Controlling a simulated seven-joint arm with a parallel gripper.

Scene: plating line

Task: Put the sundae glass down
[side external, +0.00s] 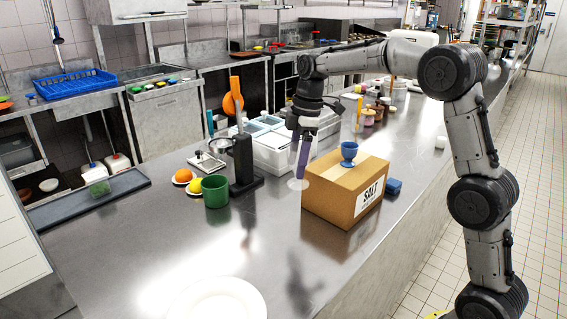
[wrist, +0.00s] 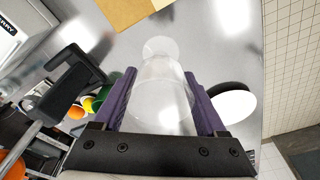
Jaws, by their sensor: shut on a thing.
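The sundae glass (wrist: 163,95) is clear and see-through. In the wrist view it is between the two purple fingers of my gripper (wrist: 162,108), with its narrow stem and round foot pointing away from the wrist. In the side view my gripper (side external: 299,158) points down and is shut on the glass. The pale foot of the glass (side external: 297,184) shows below the fingertips, just left of the cardboard box. The glass looks roughly upright and seems to be above the counter (side external: 130,245), but the exact gap is hard to tell.
Left stand a black stand with an orange-handled tool (side external: 236,92), a green mug (side external: 215,192) and plates of fruit (side external: 183,176). White tubs (side external: 270,152) are behind. A white plate (side external: 218,300) lies at the front; bare counter lies between.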

